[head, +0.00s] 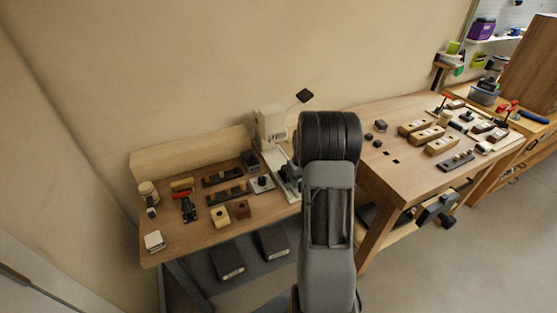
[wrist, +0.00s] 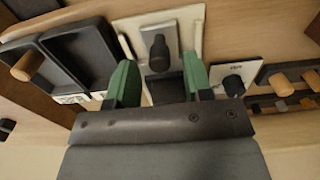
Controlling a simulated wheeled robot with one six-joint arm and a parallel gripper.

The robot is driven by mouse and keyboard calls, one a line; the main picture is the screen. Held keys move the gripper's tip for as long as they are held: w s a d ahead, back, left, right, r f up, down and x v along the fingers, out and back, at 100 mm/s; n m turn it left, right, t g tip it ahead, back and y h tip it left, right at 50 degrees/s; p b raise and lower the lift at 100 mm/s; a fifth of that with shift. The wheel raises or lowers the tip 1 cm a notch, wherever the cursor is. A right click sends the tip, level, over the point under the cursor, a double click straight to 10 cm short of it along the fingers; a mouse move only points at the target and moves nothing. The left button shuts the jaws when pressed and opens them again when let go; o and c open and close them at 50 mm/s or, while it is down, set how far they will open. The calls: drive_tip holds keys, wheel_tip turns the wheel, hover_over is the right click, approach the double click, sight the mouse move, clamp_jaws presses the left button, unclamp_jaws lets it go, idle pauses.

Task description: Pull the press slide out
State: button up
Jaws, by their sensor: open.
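The press (head: 270,123) is a cream machine with a dark-tipped lever, standing at the back of the left bench beside my arm. In the wrist view, a pale plate with an upright black knob (wrist: 157,46), which looks like the press slide, lies in a cream frame. My gripper (wrist: 159,64) has two green fingers, open and apart, one on each side of the area just below the knob. I see nothing held between them. Whether a finger touches the plate cannot be told. In the head view my arm hides most of the gripper and the slide's front.
A small white plate with a black knob (wrist: 233,84) is close to the right finger. Dark trays (wrist: 78,52) lie to the left. Wooden blocks (head: 220,215) and dark racks crowd the left bench (head: 185,247). A second bench (head: 385,180) with several tools stands to the right.

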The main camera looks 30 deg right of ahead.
drive_tip(key=shift+r+p, duration=1.65)
drive_tip(key=shift+r, duration=1.1)
drive_tip(key=shift+s+a+f+m, duration=0.15)
drive_tip(key=shift+s+f+m, duration=0.15)
drive_tip(key=shift+m, duration=0.1)
drive_tip(key=s+a+r+t, duration=0.1)
drive_tip(key=s+a+r, duration=0.3)
drive_tip(key=a, duration=0.4)
drive_tip(key=s+a+r+n+t, duration=0.1)
drive_tip(key=s+a+r, duration=0.4)
drive_tip(key=a+r, duration=0.2)
drive_tip(key=s+a+r+n+t, duration=0.1)
drive_tip(key=s+a+r, duration=0.4)
drive_tip(key=a, duration=0.5)
drive_tip(key=shift+r+t, duration=0.3)
drive_tip(key=shift+t, duration=0.3)
drive_tip(key=shift+s+n, duration=0.15)
drive_tip(key=shift+n, duration=0.15)
